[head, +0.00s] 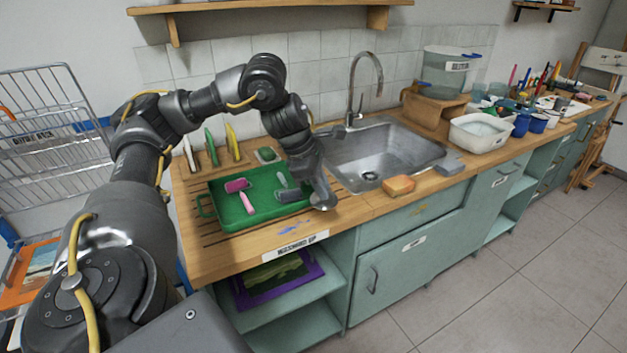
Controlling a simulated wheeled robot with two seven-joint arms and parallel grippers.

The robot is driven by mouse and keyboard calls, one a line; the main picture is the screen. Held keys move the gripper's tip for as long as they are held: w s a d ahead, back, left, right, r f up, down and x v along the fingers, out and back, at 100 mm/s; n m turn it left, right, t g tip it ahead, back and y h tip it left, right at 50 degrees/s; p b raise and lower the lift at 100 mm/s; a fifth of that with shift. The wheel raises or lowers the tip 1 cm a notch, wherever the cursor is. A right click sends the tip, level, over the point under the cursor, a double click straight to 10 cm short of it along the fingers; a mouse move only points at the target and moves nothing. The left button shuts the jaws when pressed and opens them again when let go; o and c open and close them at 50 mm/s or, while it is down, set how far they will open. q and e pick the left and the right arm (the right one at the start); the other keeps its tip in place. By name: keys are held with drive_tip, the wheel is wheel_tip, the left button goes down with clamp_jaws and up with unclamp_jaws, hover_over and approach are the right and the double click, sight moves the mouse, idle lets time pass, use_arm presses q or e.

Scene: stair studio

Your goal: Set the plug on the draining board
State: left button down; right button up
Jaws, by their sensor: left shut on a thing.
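My left gripper (323,202) points down over the wooden draining board (225,245), close to the right end of the green tray and left of the sink. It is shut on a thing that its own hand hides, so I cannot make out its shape. No plug shows clearly anywhere in the head view. The steel sink (405,158) is empty apart from its round drain (370,177). I cannot tell whether the gripper or what it holds touches the board. My right gripper is out of view.
A green tray (228,222) with pink and grey rollers covers much of the board. An orange sponge (399,185) lies at the sink's front edge, and a tap (352,100) rises behind. A white basin (480,135) stands to the right.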

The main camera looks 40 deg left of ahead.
use_arm(q)
drive_tip(key=w+a+f, duration=0.1)
drive_tip(key=w+f, duration=0.1)
drive_tip(key=w, duration=0.1)
drive_tip(key=w+a+f+b, duration=0.1)
drive_tip(key=w+f, duration=0.2)
drive_tip(key=w, duration=0.1)
drive_tip(key=w+a+f, duration=0.1)
drive_tip(key=w+f, duration=0.2)
drive_tip(key=w, duration=0.1)
drive_tip(key=shift+a+f+b, duration=0.1)
drive_tip(key=shift+a+b, duration=0.2)
drive_tip(key=shift+a, duration=0.1)
drive_tip(key=shift+w+a+f, duration=0.1)
drive_tip(key=shift+w+f, duration=0.15)
drive_tip(key=shift+w, duration=0.05)
drive_tip(key=shift+w+a+f, duration=0.1)
drive_tip(key=shift+w+f, duration=0.1)
drive_tip(key=shift+f, duration=0.15)
wheel_tip(320, 180, down, 3)
drive_tip(key=shift+w+a+f+p, duration=0.1)
drive_tip(key=shift+f+p, duration=0.05)
drive_tip(key=shift+p, duration=0.55)
drive_tip(key=c, duration=1.3)
unclamp_jaws()
drive_tip(key=shift+c, duration=0.2)
